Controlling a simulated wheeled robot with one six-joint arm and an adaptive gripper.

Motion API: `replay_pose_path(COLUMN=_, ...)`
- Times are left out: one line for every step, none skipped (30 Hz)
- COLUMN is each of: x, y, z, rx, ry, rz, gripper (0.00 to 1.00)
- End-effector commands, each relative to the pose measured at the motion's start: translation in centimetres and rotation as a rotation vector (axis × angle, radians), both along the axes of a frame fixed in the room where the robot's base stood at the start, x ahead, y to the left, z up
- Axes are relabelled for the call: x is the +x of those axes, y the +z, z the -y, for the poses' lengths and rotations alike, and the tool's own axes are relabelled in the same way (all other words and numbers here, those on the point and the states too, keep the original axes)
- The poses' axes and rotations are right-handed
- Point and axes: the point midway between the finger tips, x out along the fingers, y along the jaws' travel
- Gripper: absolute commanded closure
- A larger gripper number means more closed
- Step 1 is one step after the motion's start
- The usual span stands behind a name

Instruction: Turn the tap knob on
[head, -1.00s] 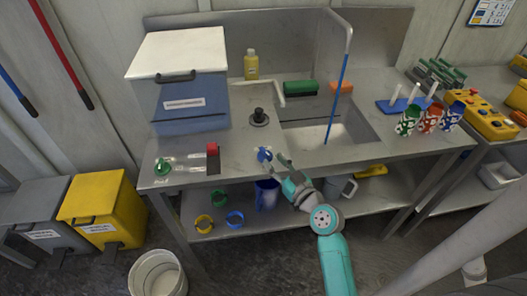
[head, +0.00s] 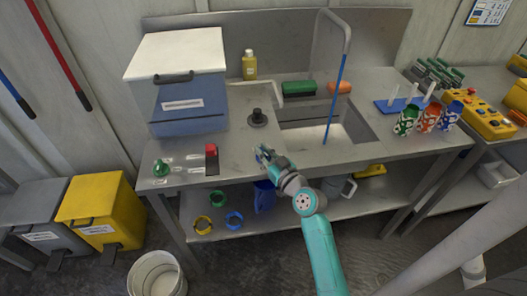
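A black knob (head: 257,118) on a round dark base stands upright on the steel counter, left of the sink (head: 312,137). It looks like the tap knob, though no label on it is readable. A tall grey arched spout (head: 348,38) stands behind the sink. A thin blue line (head: 337,100) runs from its end into the basin; I cannot tell whether it is water or a rod. My gripper (head: 264,154) is at the counter's front edge, in front of the black knob and apart from it. Its fingers are too small to read, and nothing held is discernible.
A blue box with a white lid (head: 176,97) stands on the counter's left. A green knob (head: 161,169) and a red switch (head: 211,152) are at the front left. A yellow bottle (head: 249,66) stands behind. Patterned cups (head: 428,120) stand right. Counter around the black knob is clear.

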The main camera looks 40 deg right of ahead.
Motion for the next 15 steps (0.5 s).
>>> replay_pose_path(x=0.0, y=0.01, z=0.0, rx=0.0, ry=0.0, rz=0.0, gripper=1.0)
replay_pose_path(x=0.0, y=0.0, z=0.0, rx=0.0, ry=0.0, rz=0.0, gripper=1.0)
replay_pose_path(x=0.0, y=0.01, z=0.01, rx=0.0, ry=0.0, rz=0.0, gripper=1.0)
replay_pose_path(x=0.0, y=0.01, z=0.01, rx=0.0, ry=0.0, rz=0.0, gripper=1.0)
replay_pose_path(x=0.0, y=0.0, z=0.02, rx=0.0, ry=0.001, rz=0.0, gripper=1.0)
replay_pose_path(x=-0.01, y=-0.01, z=0.04, rx=0.0, ry=0.003, rz=0.0, gripper=1.0)
replay_pose_path(x=0.0, y=-0.02, z=0.08, rx=0.001, ry=0.006, rz=-0.001, gripper=1.0)
replay_pose_path(x=0.01, y=-0.05, z=0.12, rx=0.001, ry=0.012, rz=-0.002, gripper=1.0)
replay_pose_path(x=0.03, y=-0.09, z=0.16, rx=0.004, ry=0.023, rz=-0.004, gripper=1.0)
replay_pose_path(x=0.04, y=-0.13, z=0.2, rx=0.003, ry=0.033, rz=-0.006, gripper=1.0)
replay_pose_path(x=0.05, y=-0.16, z=0.2, rx=0.005, ry=0.046, rz=-0.006, gripper=1.0)
replay_pose_path(x=0.04, y=-0.19, z=0.26, rx=0.006, ry=0.064, rz=-0.007, gripper=1.0)
replay_pose_path(x=0.03, y=-0.22, z=0.27, rx=0.005, ry=0.08, rz=-0.007, gripper=1.0)
replay_pose_path(x=0.03, y=-0.21, z=0.26, rx=0.005, ry=0.097, rz=-0.007, gripper=1.0)
replay_pose_path(x=0.03, y=-0.17, z=0.27, rx=0.005, ry=0.12, rz=-0.005, gripper=1.0)
